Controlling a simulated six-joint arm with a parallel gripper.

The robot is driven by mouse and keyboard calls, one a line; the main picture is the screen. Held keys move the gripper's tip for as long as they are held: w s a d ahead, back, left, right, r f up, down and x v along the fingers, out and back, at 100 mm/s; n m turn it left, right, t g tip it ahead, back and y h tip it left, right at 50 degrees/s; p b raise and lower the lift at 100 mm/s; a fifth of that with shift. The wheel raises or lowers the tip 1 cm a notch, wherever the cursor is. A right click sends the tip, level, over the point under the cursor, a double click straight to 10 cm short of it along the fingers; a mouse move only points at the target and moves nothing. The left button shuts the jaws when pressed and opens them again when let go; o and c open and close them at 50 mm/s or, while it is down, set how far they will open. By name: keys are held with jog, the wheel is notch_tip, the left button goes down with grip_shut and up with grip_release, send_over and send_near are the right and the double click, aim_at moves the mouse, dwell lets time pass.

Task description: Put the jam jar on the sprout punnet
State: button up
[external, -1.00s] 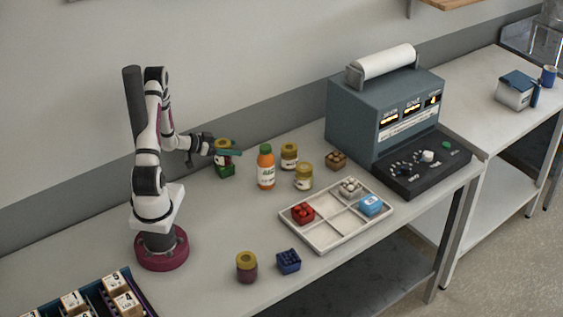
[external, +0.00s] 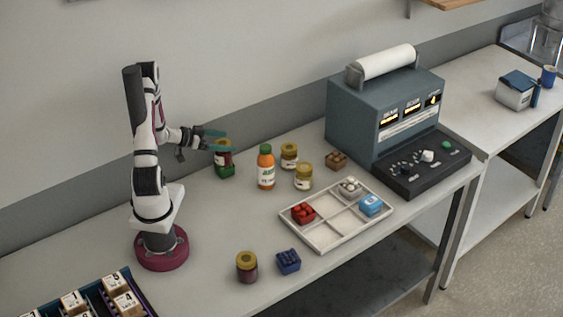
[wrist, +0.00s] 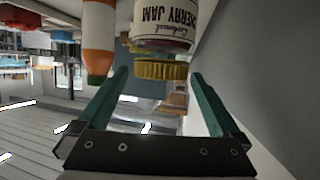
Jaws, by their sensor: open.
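The jam jar (external: 223,158) has a yellow lid and a white label and stands upright on the green sprout punnet (external: 225,173), near the back of the bench. The punnet is not clearly visible there.
An orange bottle (external: 266,168) stands just right of the jar, with two yellow-lidded jars (external: 289,157) (external: 303,178) beyond it. A white divided tray (external: 323,240) holds several small punnets. A dark red jar (external: 246,268) and a blue punnet (external: 288,261) stand in front.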

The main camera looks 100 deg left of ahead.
notch_tip(320, 180, up, 5)
jog(key=shift+f, duration=0.1)
jog(key=shift+w, duration=0.1)
